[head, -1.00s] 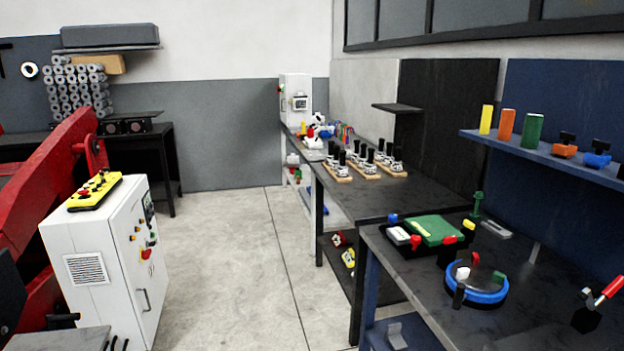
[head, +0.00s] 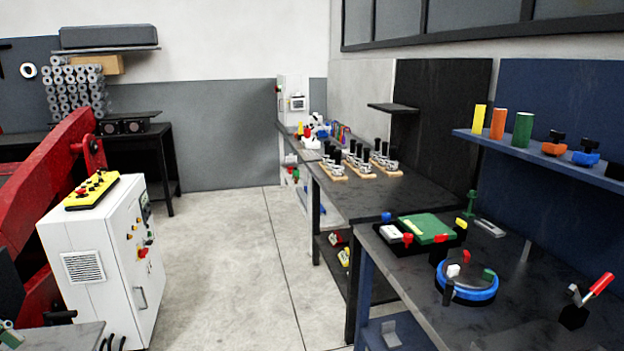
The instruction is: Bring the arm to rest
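Neither of my grippers shows clearly in the head view, and no arm of mine can be made out. The red tilting positioner (head: 50,178) stands at the left edge, partly cut off. A white control cabinet (head: 98,262) stands beside it, with a yellow control panel (head: 92,190) on top.
A grey surface (head: 55,337) fills the lower left corner. Workbenches (head: 372,196) run along the right, holding toggle clamps (head: 357,160), a green block (head: 432,229) and a blue round fixture (head: 466,284). The floor (head: 230,255) between is clear.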

